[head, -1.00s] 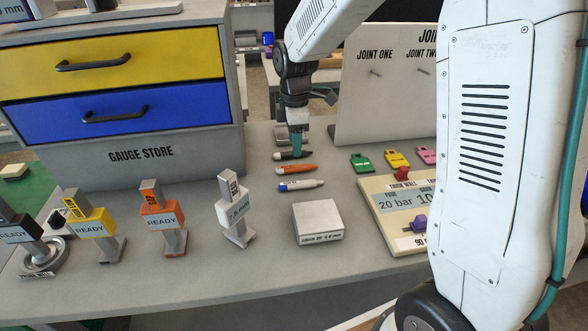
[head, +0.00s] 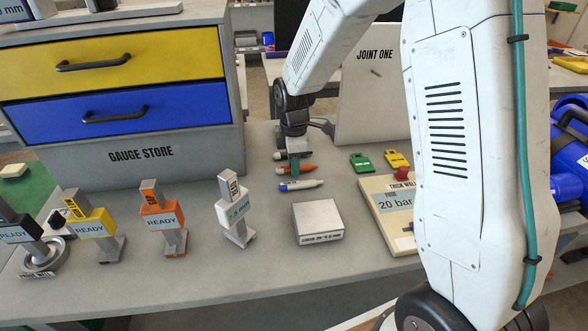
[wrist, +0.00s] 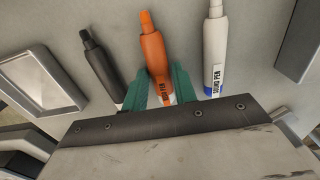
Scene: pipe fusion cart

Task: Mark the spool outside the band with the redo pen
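The redo pen (wrist: 155,62) is orange and lies on the grey bench between a black pen and a white sound pen. It also shows in the head view (head: 302,169), partly hidden by my gripper. My gripper (wrist: 160,78) points down at it, with one green finger on each side of its labelled body. The fingers look slightly apart from the pen, and the pen appears to rest on the bench. My gripper also shows in the head view (head: 293,168). I cannot make out which thing is a spool or its band.
The black pen (wrist: 100,62) and white sound pen (wrist: 214,50) lie close on either side. A pale block (head: 317,218) and several upright gauges (head: 236,212) stand nearer the front. The gauge store (head: 120,150) stands left; the JOINT ONE board (head: 368,100) stands behind right.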

